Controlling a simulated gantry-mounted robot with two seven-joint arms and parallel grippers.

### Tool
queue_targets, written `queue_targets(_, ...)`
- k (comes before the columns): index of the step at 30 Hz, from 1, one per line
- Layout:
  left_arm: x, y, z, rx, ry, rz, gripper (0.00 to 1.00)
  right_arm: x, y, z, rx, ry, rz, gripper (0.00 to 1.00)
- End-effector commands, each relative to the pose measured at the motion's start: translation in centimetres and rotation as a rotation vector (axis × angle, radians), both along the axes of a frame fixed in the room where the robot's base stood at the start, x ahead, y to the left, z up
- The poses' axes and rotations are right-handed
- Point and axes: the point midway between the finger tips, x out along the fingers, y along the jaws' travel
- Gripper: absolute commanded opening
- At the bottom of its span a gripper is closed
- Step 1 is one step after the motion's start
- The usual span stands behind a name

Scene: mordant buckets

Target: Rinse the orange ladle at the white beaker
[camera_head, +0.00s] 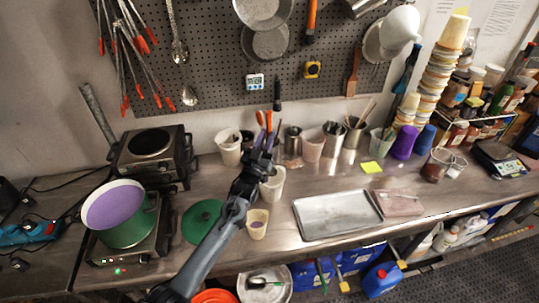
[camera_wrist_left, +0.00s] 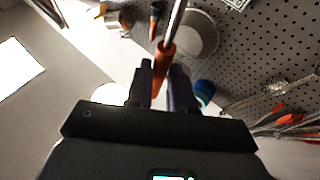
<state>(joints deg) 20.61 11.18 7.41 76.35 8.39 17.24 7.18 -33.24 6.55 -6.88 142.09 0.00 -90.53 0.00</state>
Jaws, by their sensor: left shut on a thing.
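My left gripper (camera_head: 262,145) is above the steel counter, in front of the pegboard. It is shut on the orange handle of the ladle (camera_wrist_left: 164,58). In the left wrist view a thin metal shaft runs up from the handle out of the picture, so the bowl is not seen there. In the head view orange (camera_head: 268,119) shows just above the fingers; I cannot make out the bowl. A white beaker-like container (camera_head: 274,186) stands on the counter just below the gripper, partly hidden by it. My right gripper is not in view.
A white pitcher (camera_head: 228,150) and several steel and pale cups stand along the wall. A green pot (camera_head: 127,229) with purple liquid sits on a hot plate at left. A green lid (camera_head: 199,222), a small cup (camera_head: 257,223) and a metal tray (camera_head: 336,230) lie near the arm.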

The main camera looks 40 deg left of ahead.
Motion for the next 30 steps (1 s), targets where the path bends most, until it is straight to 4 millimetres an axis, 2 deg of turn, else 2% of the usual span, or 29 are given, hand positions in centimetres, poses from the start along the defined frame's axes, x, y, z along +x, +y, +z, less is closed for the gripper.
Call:
queue_targets(14, 0.1, 0.0, -1.0, 0.000, 0.000, 0.000, 0.00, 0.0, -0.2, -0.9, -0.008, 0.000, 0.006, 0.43)
queue_targets(30, 0.4, 0.0, -5.7, 0.000, -0.001, 0.000, 0.00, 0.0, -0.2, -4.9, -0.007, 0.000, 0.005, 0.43)
